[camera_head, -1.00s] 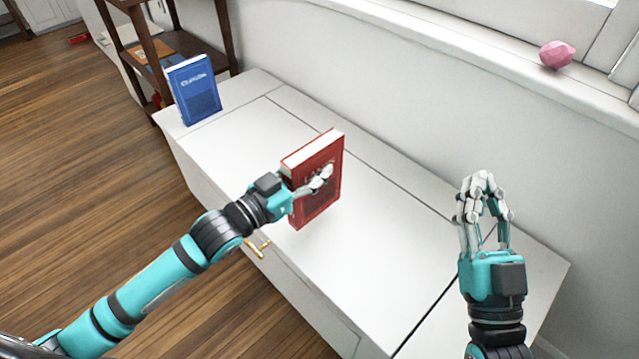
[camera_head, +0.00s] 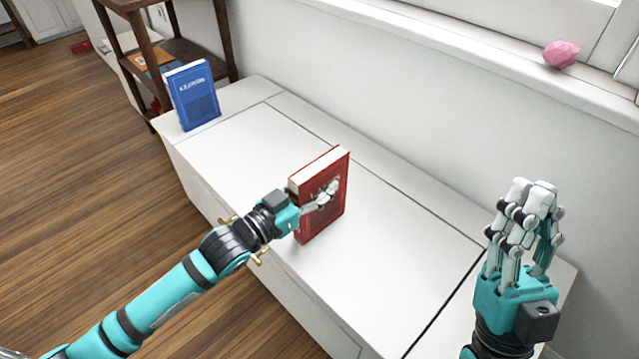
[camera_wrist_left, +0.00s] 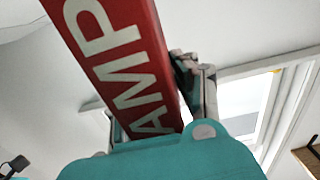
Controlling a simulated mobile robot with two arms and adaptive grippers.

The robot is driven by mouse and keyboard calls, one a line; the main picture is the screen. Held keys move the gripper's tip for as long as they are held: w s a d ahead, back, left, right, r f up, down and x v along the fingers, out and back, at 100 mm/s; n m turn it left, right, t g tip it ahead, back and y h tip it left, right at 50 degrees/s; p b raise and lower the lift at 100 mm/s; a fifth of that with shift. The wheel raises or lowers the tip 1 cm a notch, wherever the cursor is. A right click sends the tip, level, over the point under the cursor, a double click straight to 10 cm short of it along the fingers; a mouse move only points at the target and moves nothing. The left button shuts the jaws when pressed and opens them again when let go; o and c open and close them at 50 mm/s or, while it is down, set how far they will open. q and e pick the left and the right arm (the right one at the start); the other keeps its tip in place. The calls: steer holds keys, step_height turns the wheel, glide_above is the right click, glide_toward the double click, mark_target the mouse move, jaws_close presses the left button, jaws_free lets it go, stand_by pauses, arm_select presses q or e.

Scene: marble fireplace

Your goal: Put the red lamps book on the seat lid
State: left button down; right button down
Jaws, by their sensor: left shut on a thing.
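The red lamps book (camera_head: 334,204) stands upright at the middle of the white seat lid (camera_head: 260,150). My left gripper (camera_head: 320,196) is shut on it, with fingers on its front cover. I cannot tell whether its lower edge touches the lid. In the left wrist view the red spine (camera_wrist_left: 115,50) shows large white letters "AMP" between the fingers. My right gripper (camera_head: 528,205) is raised in front of the right end of the seat, empty. Its fingers point up, and I cannot tell if its tips meet.
A blue book (camera_head: 193,95) stands upright at the far left end of the bench. A dark wooden shelf (camera_head: 145,45) is behind it. A pink lump (camera_head: 561,54) lies on the window sill. The lid right of the red book is clear.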

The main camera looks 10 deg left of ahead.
arm_select(q)
steer(key=c, duration=1)
jaws_free()
steer(key=shift+f, duration=0.1)
